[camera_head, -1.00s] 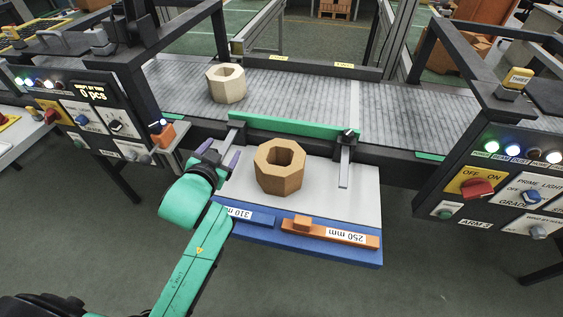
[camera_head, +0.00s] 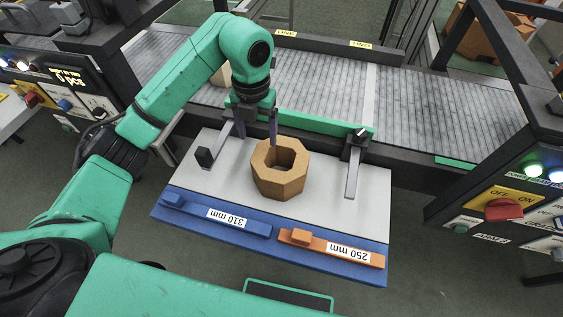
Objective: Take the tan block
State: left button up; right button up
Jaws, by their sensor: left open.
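A tan-brown octagonal block (camera_head: 281,182) with a hole through its middle stands upright on the white plate (camera_head: 330,205). My left gripper (camera_head: 257,135) points down, open, at the block's far left side. One finger shows near the block's far rim and the other farther left; I cannot tell whether a finger touches the block. A paler cream block (camera_head: 221,76) stands on the conveyor behind, mostly hidden by my left arm. My right gripper is not in view.
A green bar (camera_head: 320,124) runs along the conveyor (camera_head: 420,105) edge behind the block. Metal arms with dark clamps (camera_head: 354,170) flank the plate. A blue 310 mm bar (camera_head: 190,207) and an orange 250 mm bar (camera_head: 310,240) lie on the blue front edge. Control panels stand at both sides.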

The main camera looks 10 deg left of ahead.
aim_at(260, 153)
pick_arm(q)
jog(key=f, duration=0.4)
jog(key=shift+s+d+f, duration=0.2)
jog(key=shift+s+f, duration=0.15)
jog(key=shift+f, duration=0.05)
notch_tip(260, 153, down, 7)
jog(key=shift+s+r+p, duration=0.1)
jog(key=shift+r+p, duration=0.1)
jog(key=shift+p, duration=0.9)
jog(key=shift+f, duration=0.45)
grip_shut()
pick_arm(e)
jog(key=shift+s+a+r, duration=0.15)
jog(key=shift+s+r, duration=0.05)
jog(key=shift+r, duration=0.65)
pick_arm(q)
jog(key=shift+w+r, duration=0.15)
jog(key=shift+w, duration=0.1)
